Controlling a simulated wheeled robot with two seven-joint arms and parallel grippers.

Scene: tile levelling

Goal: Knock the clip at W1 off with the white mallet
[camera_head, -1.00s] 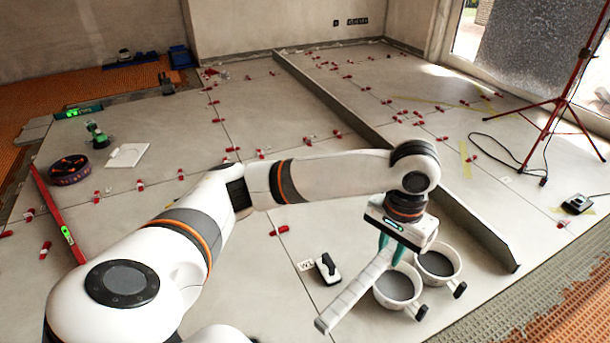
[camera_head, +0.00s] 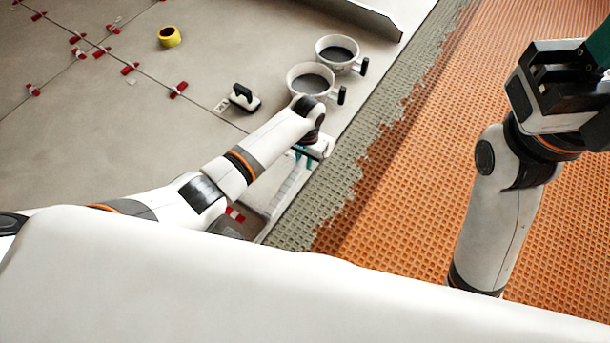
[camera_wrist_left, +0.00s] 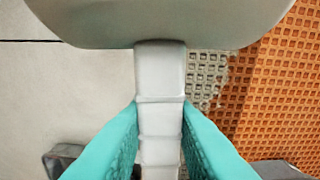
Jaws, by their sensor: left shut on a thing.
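My left gripper (camera_head: 303,152) is shut on the white mallet (camera_head: 285,187). In the left wrist view, its teal fingers (camera_wrist_left: 160,140) hold the ribbed pale handle (camera_wrist_left: 160,95), and the broad white head (camera_wrist_left: 160,22) spans the top. A small lettered card (camera_head: 222,106), too small to read surely, lies on the tiles, with a red clip (camera_head: 178,90) up-left of it. Another red clip (camera_head: 235,214) shows partly behind my left arm. I cannot tell which clip is at W1. My right gripper (camera_head: 596,50) is at the right edge, its fingers cut off.
A black-handled white tool (camera_head: 243,97) stands beside the card. Two buckets (camera_head: 311,81) (camera_head: 338,54) stand beyond my left gripper. A yellow tape roll (camera_head: 169,37) and several red clips lie farther left. Orange matting (camera_head: 410,190) covers the right.

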